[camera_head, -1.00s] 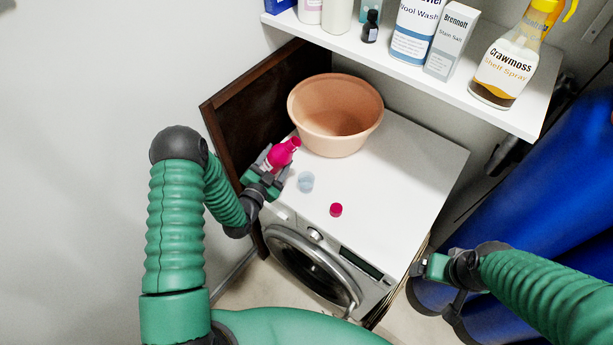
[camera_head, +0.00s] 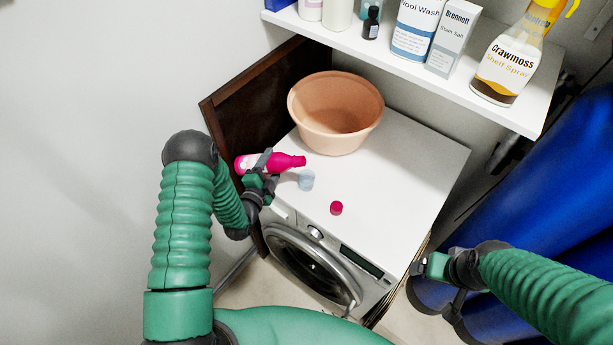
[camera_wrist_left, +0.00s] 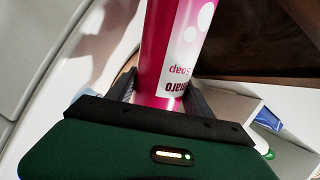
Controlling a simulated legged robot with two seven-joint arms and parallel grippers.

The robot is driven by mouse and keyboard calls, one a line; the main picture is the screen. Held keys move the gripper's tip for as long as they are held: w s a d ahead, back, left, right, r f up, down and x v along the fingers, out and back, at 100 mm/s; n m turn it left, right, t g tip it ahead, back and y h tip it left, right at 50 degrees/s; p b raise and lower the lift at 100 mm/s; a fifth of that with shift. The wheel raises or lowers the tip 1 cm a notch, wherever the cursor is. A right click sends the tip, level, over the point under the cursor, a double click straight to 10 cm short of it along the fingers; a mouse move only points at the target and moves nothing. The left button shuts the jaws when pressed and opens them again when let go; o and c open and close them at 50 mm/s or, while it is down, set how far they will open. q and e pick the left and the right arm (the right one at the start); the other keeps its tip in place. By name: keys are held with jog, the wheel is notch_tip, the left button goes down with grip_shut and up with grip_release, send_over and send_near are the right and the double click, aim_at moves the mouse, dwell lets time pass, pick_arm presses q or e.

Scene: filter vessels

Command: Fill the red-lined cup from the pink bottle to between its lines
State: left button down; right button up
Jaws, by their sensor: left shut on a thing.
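The pink bottle (camera_head: 286,162) is tipped onto its side, its neck pointing right over the small clear cup (camera_head: 306,180). My left gripper (camera_head: 262,168) is shut on the bottle's body. The bottle also fills the middle of the left wrist view (camera_wrist_left: 174,45), with its label partly in sight. The cup stands on the white washer top; its lines and the level inside are too small to tell. The pink cap (camera_head: 336,208) lies on the washer top, right of the cup. My right gripper (camera_head: 418,267) is apart from everything at the lower right; its jaws are too small to judge.
A peach basin (camera_head: 336,112) stands behind the cup on the washer top (camera_head: 410,160). A shelf (camera_head: 400,68) with several bottles and boxes hangs above the back. A dark brown panel (camera_head: 240,110) rises at the left. The right part of the washer top is clear.

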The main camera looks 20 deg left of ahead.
pick_arm(q)
jog(key=shift+f+m, duration=0.4)
jog(key=shift+f, duration=0.1)
jog(key=shift+a+f+m+y+b, duration=0.1)
jog(key=shift+f+m+y+b, duration=0.2)
jog(key=shift+m+b, duration=0.4)
jog(key=shift+r, duration=0.3)
dwell(3.8)
